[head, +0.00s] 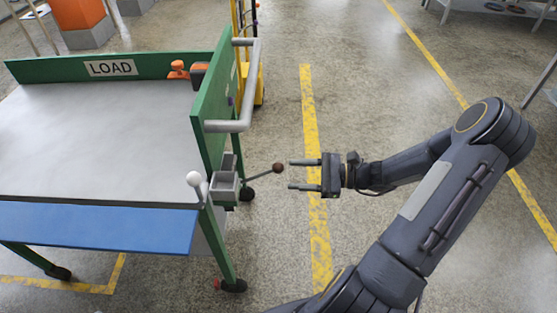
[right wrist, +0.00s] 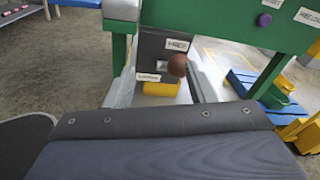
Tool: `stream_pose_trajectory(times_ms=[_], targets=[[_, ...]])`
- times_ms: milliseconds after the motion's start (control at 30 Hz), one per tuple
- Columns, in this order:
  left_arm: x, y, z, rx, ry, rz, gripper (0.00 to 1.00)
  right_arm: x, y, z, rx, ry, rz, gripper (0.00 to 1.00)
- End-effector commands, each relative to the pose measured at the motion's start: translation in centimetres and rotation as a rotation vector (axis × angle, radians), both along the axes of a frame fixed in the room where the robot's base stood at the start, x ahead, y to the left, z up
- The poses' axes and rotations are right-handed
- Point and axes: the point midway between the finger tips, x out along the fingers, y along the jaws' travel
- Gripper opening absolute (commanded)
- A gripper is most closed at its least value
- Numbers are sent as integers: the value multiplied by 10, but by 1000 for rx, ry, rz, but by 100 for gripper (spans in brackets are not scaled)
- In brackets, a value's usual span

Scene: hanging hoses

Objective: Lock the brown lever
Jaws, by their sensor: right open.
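The brown lever (head: 278,168) is a thin grey rod with a brown ball knob. It sticks out to the right from a grey bracket (head: 225,187) on the green cart's corner. In the right wrist view the brown knob (right wrist: 178,65) shows in front of a grey plate with two small labels, too small to read. My right gripper (head: 290,175) is open, its two fingers pointing left, just right of the knob. I cannot tell whether the fingers are around the knob or short of it. My left gripper is not in view.
A white-knobbed lever (head: 194,179) stands upright left of the bracket. The green cart has a grey handle rail (head: 254,85), a LOAD sign (head: 111,68) and a blue front edge (head: 95,228). The floor right of the cart is open, with a yellow line (head: 315,215).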

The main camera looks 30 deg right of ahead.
Motion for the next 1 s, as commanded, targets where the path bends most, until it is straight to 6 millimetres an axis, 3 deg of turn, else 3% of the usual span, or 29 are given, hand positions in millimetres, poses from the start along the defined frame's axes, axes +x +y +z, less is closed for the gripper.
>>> stream_pose_trajectory(times_ms=[100, 233, 700, 1000], targets=[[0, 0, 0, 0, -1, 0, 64, 3, -18, -9, 78, 9, -76, 50], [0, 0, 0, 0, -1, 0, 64, 8, -23, -12, 118, 9, -116, 50], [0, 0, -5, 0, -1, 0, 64, 53, 25, -12, 118, 10, -115, 50], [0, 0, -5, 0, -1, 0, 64, 58, 31, -12, 117, 10, -117, 50]])
